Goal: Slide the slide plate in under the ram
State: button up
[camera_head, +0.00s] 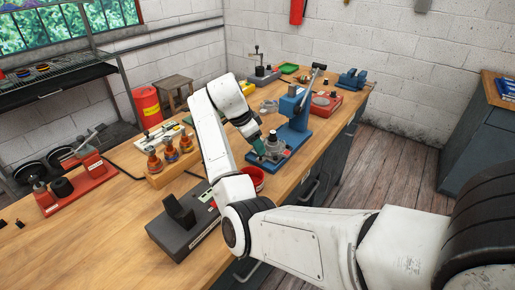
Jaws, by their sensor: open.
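The blue press (296,138) stands near the right edge of the workbench, with its lever up and its head over its blue base. A small plate (286,153), which looks like the slide plate, sits at the near end of the press base and carries a round grey metal part (273,144). My gripper (261,152), with teal fingers, is low at the left side of that grey part. My gripper is open; whether its fingers touch the plate or the part is too small to tell. The ram's lower end is hard to make out.
A red bowl (252,177) and a dark grey fixture (183,226) stand nearer on the bench (112,216). A wooden block with several copper-coloured parts (171,160) lies to the left. A red fixture (324,104) and a blue vise (352,79) stand beyond the press.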

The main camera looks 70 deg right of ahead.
jog(key=shift+x, duration=1.4)
grip_shut()
jog(key=shift+d, duration=0.1)
